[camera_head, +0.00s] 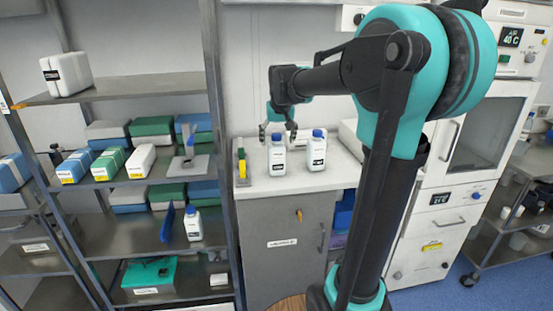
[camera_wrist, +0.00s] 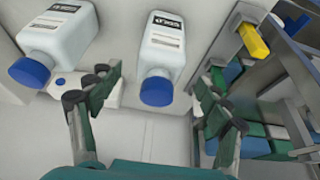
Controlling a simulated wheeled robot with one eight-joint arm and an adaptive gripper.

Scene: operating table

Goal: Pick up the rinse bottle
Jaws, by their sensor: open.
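Two white bottles with blue caps and dark-printed labels stand upright on the counter, a left bottle (camera_head: 277,158) and a right bottle (camera_head: 317,153). The labels are too small to read, so I cannot tell which is the rinse bottle. My gripper (camera_head: 278,129) is open and empty, above and close to the left bottle's cap. In the wrist view, which looks upside down, the left bottle (camera_wrist: 175,45) lies between the spread fingers of my gripper (camera_wrist: 158,98). The right bottle (camera_wrist: 58,38) is outside them. I cannot tell whether the fingers touch anything.
The counter (camera_head: 262,185) has a yellow-and-dark item (camera_head: 242,164) at its left edge. A shelf rack (camera_head: 120,88) stands on the left, with boxes and another blue-capped bottle (camera_head: 193,225) on a lower shelf. A white cabinet (camera_head: 440,215) stands at right.

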